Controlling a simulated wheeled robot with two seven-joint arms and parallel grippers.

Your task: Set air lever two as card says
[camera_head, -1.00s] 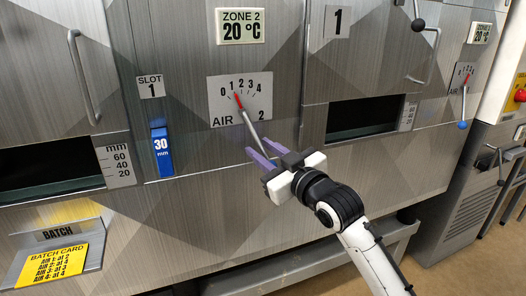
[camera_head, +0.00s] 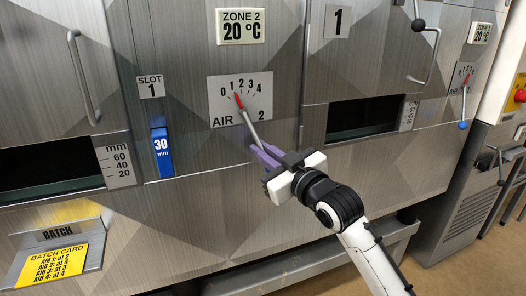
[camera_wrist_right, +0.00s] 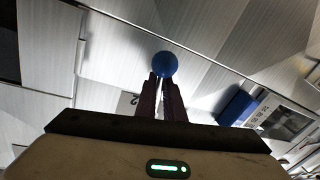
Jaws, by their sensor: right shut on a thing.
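The air lever two plate (camera_head: 228,104) has a scale from 0 to 4. Its lever (camera_head: 249,125) has a red tip pointing near 1, and its lower end runs down to my right gripper (camera_head: 264,154). The right gripper is shut on the lever's blue knob (camera_wrist_right: 164,64), which shows at the fingertips in the right wrist view; in the head view the fingers hide the knob. The yellow batch card (camera_head: 52,266) at the lower left appears to read AIR 2: at 4, in small print. My left gripper is not in view.
A blue 30 mm slot marker (camera_head: 161,152) is left of the lever. Dark openings lie at left and right, with a bar handle (camera_head: 84,78) at the upper left. Another air lever (camera_head: 465,98) with a blue knob is at the right. The panel around the lever is flat.

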